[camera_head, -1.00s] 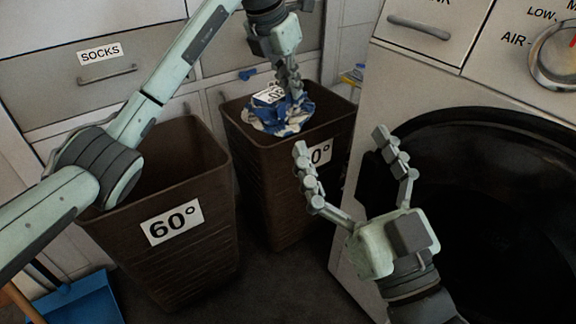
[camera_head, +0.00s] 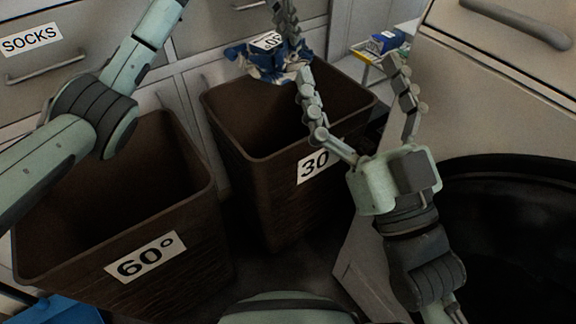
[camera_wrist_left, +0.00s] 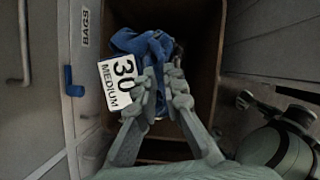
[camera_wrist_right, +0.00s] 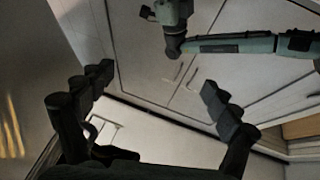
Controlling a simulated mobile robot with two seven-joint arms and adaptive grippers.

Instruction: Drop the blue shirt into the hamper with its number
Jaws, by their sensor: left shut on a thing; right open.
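The blue and white shirt (camera_head: 268,66) hangs crumpled from my left gripper (camera_head: 290,30), which is shut on it. In the left wrist view the shirt (camera_wrist_left: 148,45) carries a white tag (camera_wrist_left: 120,82) reading "30 MEDIUM". There it lies over the opening of a brown hamper (camera_wrist_left: 205,30). In the head view it shows at the back rim of the brown hamper labelled 30 (camera_head: 250,185). A second brown hamper labelled 60° (camera_head: 195,245) stands to its left. My right gripper (camera_head: 348,70) is open and empty, in front of the 30 hamper's right side.
A drawer labelled SOCKS (camera_head: 30,65) and cabinet fronts are behind the hampers. A washing machine (camera_head: 500,105) with a dark round door stands at right. A small cart (camera_head: 370,58) with coloured items is at the back. A blue object (camera_head: 60,310) lies at bottom left.

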